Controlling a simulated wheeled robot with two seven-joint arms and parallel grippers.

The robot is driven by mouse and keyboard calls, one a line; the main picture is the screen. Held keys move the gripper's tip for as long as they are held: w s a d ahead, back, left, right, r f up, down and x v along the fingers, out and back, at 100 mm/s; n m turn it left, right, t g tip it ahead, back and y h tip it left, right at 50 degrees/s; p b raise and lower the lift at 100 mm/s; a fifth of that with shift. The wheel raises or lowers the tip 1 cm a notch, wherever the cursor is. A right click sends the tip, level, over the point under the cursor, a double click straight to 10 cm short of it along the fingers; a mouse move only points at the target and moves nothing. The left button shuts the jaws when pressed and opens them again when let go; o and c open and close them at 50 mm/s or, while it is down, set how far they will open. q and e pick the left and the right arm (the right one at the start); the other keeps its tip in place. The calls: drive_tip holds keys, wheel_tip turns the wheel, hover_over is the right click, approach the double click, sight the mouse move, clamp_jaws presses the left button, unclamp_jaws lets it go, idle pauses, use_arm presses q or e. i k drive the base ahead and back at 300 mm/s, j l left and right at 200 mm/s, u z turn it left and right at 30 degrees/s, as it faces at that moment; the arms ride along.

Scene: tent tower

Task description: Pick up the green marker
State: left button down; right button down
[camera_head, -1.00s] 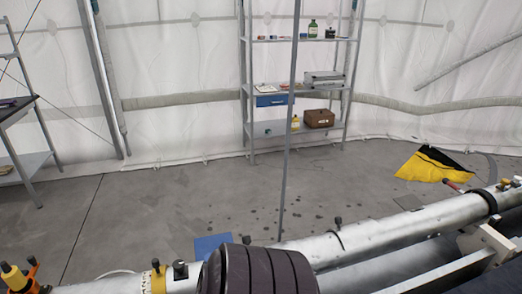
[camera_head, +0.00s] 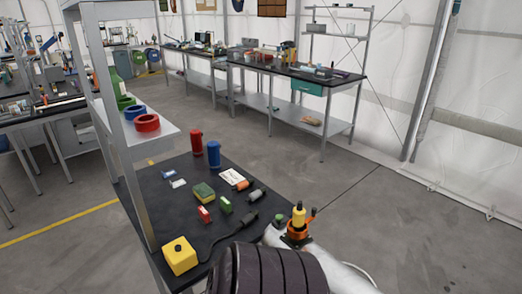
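I cannot clearly make out a green marker. A small green item (camera_head: 225,204) lies on the near black-topped table (camera_head: 181,219), but it is too small to tell whether it is a marker. Beside it are a green and yellow sponge-like block (camera_head: 204,193) and a small red and white item (camera_head: 204,214). Neither my left nor my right gripper is in view.
A red cylinder (camera_head: 196,142) and a blue cylinder (camera_head: 214,153) stand on this table. A yellow box (camera_head: 179,256) with a black button sits at its near edge. A shelf post (camera_head: 128,150) rises at the left. Open floor (camera_head: 430,235) lies to the right.

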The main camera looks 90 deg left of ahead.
sight(226, 206)
drive_tip(key=u, duration=3.05)
